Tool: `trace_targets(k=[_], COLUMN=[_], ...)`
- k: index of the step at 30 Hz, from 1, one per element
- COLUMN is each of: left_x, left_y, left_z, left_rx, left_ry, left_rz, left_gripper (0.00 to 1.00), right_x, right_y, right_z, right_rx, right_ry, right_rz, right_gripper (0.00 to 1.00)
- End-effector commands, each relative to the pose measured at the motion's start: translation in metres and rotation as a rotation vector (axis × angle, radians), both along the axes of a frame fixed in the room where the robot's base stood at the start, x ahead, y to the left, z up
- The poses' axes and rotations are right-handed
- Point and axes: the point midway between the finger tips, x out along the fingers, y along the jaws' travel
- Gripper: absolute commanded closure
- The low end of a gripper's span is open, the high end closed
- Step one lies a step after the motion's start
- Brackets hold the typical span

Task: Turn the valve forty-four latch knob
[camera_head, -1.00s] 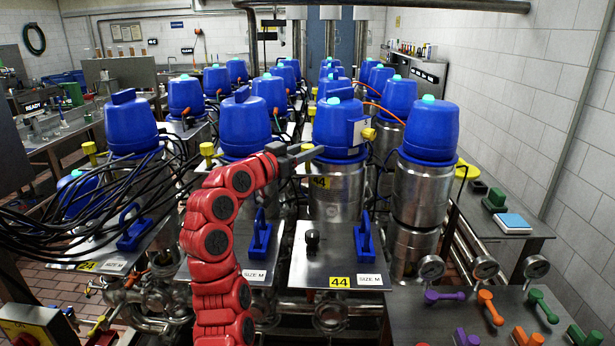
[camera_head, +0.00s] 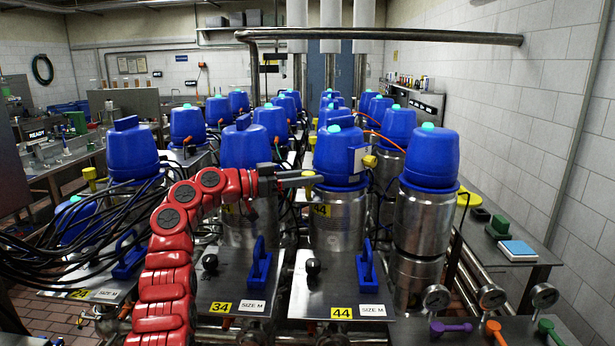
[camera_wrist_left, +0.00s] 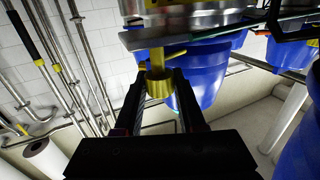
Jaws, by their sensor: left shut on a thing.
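Valve forty-four is the steel cylinder (camera_head: 338,225) with a blue domed cap (camera_head: 338,150) and a yellow 44 label (camera_head: 321,209). Its yellow latch knob (camera_head: 309,174) is on the cap's left side, partly hidden by my left gripper (camera_head: 310,181), which reaches in from the left. In the left wrist view the yellow knob (camera_wrist_left: 158,86) sits between the two dark fingertips of my left gripper (camera_wrist_left: 160,78), which is shut on it. How far the knob is turned cannot be told. My right gripper is not in view.
In front of valve forty-four is a steel plate (camera_head: 318,286) with a black knob (camera_head: 313,267) and a blue handle (camera_head: 366,270). Valve thirty-four (camera_head: 246,150) stands close on the left, near my arm. Black cables (camera_head: 80,240) hang at the left. Another blue-capped cylinder (camera_head: 428,160) stands on the right.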

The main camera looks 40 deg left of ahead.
Motion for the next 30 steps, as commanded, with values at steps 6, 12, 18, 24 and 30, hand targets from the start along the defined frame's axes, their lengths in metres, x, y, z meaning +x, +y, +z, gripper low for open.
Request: trace_targets(k=[6, 12, 18, 24, 30], left_x=[0.0001, 0.0002, 0.0002, 0.0002, -0.0087], left_y=[-0.0008, -0.0009, -0.0008, -0.0006, 0.0069], left_z=[0.0009, 0.0007, 0.0005, 0.0002, -0.0019], left_rx=[0.002, 0.002, 0.002, 0.002, 0.002], left_ry=[-0.002, -0.002, 0.000, 0.000, 0.001], left_rz=[-0.006, -0.006, -0.005, -0.005, -0.004], left_gripper=[1.00, 1.00, 0.31, 0.31, 0.31], right_x=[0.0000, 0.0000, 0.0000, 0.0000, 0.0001], right_y=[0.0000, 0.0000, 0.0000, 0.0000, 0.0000], right_z=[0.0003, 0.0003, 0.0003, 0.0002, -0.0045], right_rx=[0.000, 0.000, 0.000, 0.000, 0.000], right_ry=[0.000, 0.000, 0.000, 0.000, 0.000], right_rz=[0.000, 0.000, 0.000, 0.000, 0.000], right_gripper=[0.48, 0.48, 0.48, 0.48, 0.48])
